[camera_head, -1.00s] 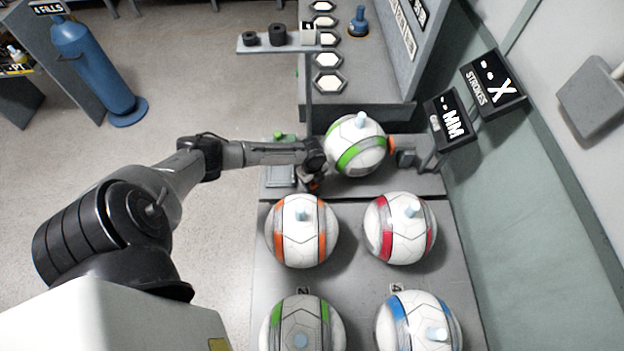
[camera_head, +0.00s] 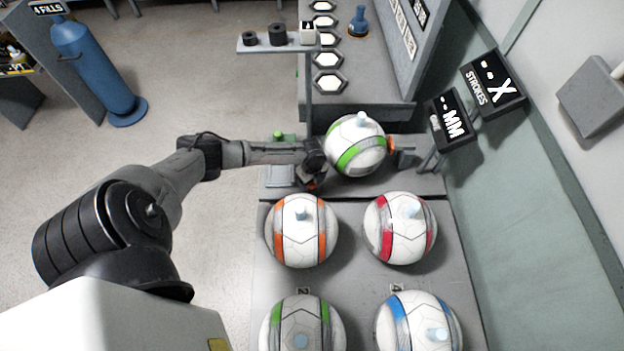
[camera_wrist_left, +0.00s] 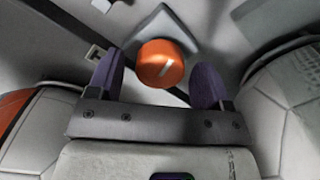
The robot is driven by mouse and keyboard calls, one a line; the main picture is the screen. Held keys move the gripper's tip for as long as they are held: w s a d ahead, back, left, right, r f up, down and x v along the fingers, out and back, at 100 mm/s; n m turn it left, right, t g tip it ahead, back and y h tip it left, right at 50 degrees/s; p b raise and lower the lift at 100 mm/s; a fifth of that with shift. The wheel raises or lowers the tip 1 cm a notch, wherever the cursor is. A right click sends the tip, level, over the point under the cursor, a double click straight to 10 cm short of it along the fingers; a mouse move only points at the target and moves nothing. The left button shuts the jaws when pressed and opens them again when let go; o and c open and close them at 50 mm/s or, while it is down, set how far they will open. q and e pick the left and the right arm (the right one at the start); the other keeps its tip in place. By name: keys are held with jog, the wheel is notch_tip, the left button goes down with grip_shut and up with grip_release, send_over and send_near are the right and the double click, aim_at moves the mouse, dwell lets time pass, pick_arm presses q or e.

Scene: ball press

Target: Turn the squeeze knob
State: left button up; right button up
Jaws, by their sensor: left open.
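The squeeze knob, a round orange knob with a pale line on its face (camera_wrist_left: 161,64), sits on a grey angular mount in the left wrist view. My left gripper (camera_wrist_left: 158,82) is open, its two purple fingers on either side of the knob, with gaps showing on both sides. In the head view my left gripper (camera_head: 314,170) is beside the ball with green bands (camera_head: 356,146), which rests in the press. Its fingers are mostly hidden there; a small orange patch shows just below the wrist. My right gripper is not in view.
Two dark displays (camera_head: 493,89) stand at the right. A small shelf with dark rings (camera_head: 278,42) is behind my arm.

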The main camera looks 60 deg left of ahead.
pick_arm(q)
jog(key=shift+r, duration=0.25)
notch_tip(320, 180, up, 13)
jog(key=p, duration=0.2)
jog(key=shift+r, duration=0.2)
dwell(0.6)
